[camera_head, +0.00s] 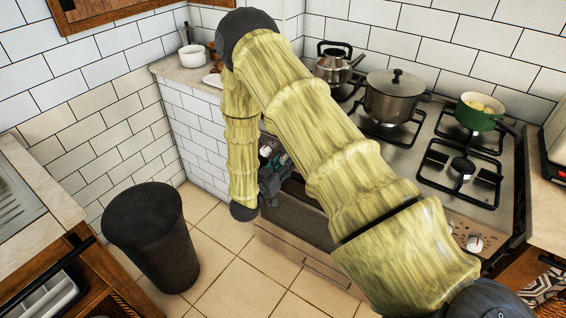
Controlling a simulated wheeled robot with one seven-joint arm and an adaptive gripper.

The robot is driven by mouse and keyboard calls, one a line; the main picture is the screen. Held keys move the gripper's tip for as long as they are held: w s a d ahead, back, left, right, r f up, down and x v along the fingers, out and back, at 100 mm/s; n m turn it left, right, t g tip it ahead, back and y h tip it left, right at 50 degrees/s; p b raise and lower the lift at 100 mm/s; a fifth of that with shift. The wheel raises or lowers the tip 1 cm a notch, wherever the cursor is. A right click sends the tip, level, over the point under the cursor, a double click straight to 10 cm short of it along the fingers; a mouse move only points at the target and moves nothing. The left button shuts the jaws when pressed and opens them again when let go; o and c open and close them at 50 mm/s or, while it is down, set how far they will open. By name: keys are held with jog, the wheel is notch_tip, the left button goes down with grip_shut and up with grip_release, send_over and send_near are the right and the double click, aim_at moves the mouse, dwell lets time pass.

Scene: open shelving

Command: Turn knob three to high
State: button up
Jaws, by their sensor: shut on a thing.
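The stove (430,122) stands at the right, its knobs on the front panel. A white knob (474,243) shows at the right end of the panel, beside my arm. Another pale knob (265,151) shows near the left end, just above my gripper. My gripper (278,168) is small and dark here, at the left part of the stove front. It is shut on a knob there, but its fingers cover that knob, so its number and setting cannot be read. My arm hides the middle of the panel and the other knobs.
A kettle (333,66), a lidded pot (392,100) and a green pan (480,113) stand on the hob. A dark bin (152,238) stands on the tiled floor (235,270) at left. A white bowl (192,57) sits on the back-left counter.

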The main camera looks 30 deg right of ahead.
jog(key=n+p, duration=0.1)
jog(key=n, duration=0.3)
jog(key=shift+r, duration=0.15)
jog(key=shift+n+g+p, duration=0.4)
jog(key=shift+n+p, duration=0.1)
jog(key=shift+n, duration=1.8)
jog(key=o, duration=1)
jog(key=shift+o, duration=0.2)
jog(key=v, duration=1.2)
